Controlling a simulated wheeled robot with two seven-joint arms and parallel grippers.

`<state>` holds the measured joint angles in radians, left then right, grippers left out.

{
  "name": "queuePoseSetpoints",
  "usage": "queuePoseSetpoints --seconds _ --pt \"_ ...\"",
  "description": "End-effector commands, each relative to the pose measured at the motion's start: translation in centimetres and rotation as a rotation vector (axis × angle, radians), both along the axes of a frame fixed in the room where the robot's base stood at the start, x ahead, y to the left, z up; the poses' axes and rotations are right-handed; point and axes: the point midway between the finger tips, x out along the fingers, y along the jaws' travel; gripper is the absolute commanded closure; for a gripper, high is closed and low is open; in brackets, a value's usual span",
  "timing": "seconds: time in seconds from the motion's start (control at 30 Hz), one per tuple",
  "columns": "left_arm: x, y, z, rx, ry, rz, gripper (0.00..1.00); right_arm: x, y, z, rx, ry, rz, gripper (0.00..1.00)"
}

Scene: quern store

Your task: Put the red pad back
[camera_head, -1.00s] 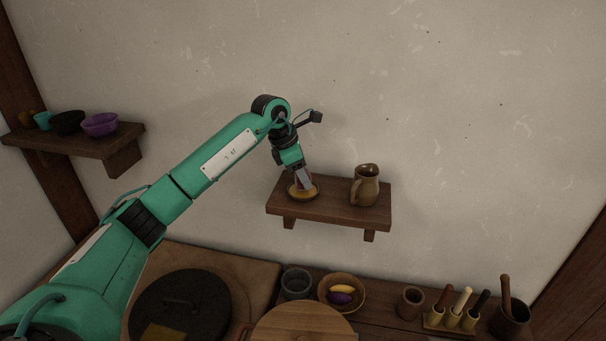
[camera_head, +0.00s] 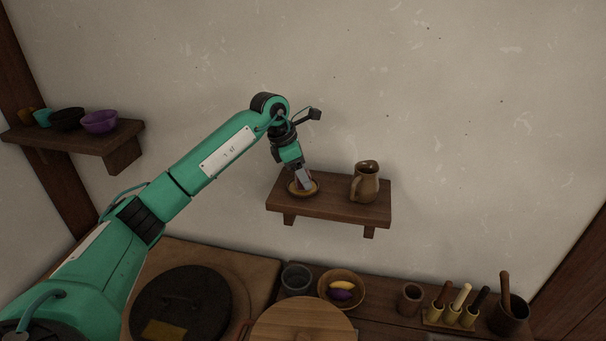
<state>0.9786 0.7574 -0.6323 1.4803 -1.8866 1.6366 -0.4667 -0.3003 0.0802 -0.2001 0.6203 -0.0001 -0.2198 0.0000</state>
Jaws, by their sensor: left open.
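My left gripper (camera_head: 304,181) reaches in from the left and points down over a small yellow-brown dish (camera_head: 291,190) on the wall shelf (camera_head: 330,206). It is open, with its fingertips at or just above the dish; contact cannot be told. The fingers hide part of the dish and whatever lies in it. I cannot make out the red pad clearly in this view. My right gripper is not in view.
A brown jug (camera_head: 366,184) stands close to the right of the dish. Below are a dark round lid (camera_head: 182,300), a wooden round board (camera_head: 303,325), a bowl (camera_head: 343,290) and several cups. Another shelf (camera_head: 75,142) at left holds several bowls.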

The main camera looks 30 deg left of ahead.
Motion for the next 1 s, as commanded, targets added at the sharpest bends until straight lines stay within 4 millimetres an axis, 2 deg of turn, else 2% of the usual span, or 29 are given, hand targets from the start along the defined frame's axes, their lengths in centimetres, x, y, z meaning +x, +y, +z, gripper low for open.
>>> queuePoseSetpoints --seconds 0.3,0.5,0.7,1.0 --pt "-1.5 2.2 6.1 0.001 -0.004 0.002 0.35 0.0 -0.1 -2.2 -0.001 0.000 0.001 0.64" --pt "-2.3 3.1 9.0 0.001 -0.003 0.001 0.35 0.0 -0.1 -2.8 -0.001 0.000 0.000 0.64" --pt "-2.6 3.5 10.2 0.000 0.000 -0.001 0.35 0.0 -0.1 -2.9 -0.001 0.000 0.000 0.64" --pt "-2.6 3.5 10.3 0.000 0.000 0.000 0.35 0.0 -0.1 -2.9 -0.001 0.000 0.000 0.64"
